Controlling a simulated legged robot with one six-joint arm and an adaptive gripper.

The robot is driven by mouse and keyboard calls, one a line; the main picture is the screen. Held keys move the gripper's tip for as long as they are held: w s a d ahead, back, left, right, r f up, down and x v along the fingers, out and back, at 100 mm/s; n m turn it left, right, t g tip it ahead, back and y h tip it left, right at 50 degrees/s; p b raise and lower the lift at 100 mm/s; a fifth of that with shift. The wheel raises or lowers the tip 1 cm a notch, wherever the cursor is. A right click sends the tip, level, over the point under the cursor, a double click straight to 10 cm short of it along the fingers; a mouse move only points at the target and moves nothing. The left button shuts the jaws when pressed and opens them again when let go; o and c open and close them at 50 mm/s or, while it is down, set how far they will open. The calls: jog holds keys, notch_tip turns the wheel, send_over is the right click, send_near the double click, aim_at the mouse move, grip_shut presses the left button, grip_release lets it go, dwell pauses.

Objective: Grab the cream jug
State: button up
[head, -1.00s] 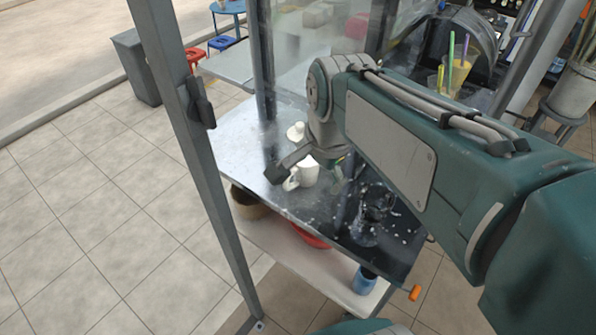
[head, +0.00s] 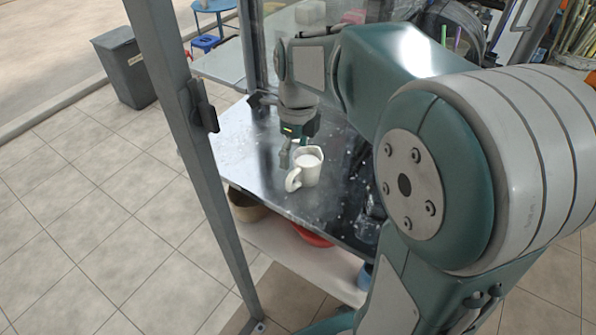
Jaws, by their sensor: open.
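The cream jug (head: 309,172) is a white jug with a handle on its left side and white content showing at its open top. It stands upright on the dark, speckled metal table (head: 235,150) in the head view. My gripper (head: 291,150) points down just behind and left of the jug's rim. Its jaws are open, and one finger shows close to the jug. I cannot tell whether it touches the jug. The other finger is mostly hidden.
A grey post (head: 190,130) rises at the left front of the table. A lower shelf (head: 280,250) holds a red bowl (head: 312,237) and a brown bowl (head: 246,206). A grey bin (head: 124,66) stands far left on open tiled floor.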

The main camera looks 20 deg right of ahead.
aim_at(297, 168)
jog(key=f, duration=0.3)
jog(key=shift+s+d+f, duration=0.1)
jog(key=shift+d+f, duration=0.05)
jog(key=shift+d, duration=0.05)
jog(key=f, duration=0.2)
jog(key=a+f, duration=0.1)
jog(key=f, duration=0.2)
jog(key=shift+f, duration=0.1)
jog(key=shift+s, duration=0.1)
jog(key=c, duration=1.2)
